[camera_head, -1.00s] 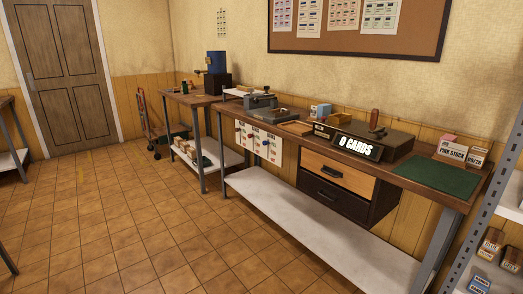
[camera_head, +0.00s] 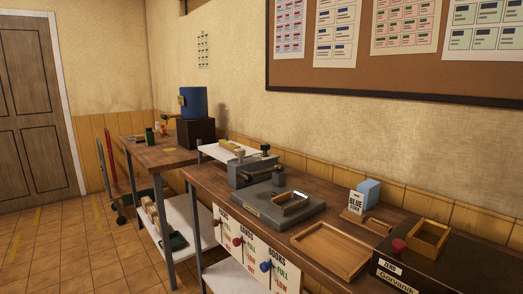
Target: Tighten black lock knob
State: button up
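A dark grey press (camera_head: 278,205) stands on the wooden workbench, with a flat base and a raised roller-like block at its left end. My gripper is not in view.
On the bench are a wooden tray (camera_head: 331,250), a blue block (camera_head: 368,192) beside a "BLUE" card, and a dark box (camera_head: 415,268) with a red knob. A white sign panel (camera_head: 254,250) hangs on the front edge. A second table (camera_head: 160,152) stands behind left.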

aim_at(265, 147)
jog(key=i+l+u, duration=0.25)
jog(key=i, duration=0.6)
jog(key=j, duration=0.1)
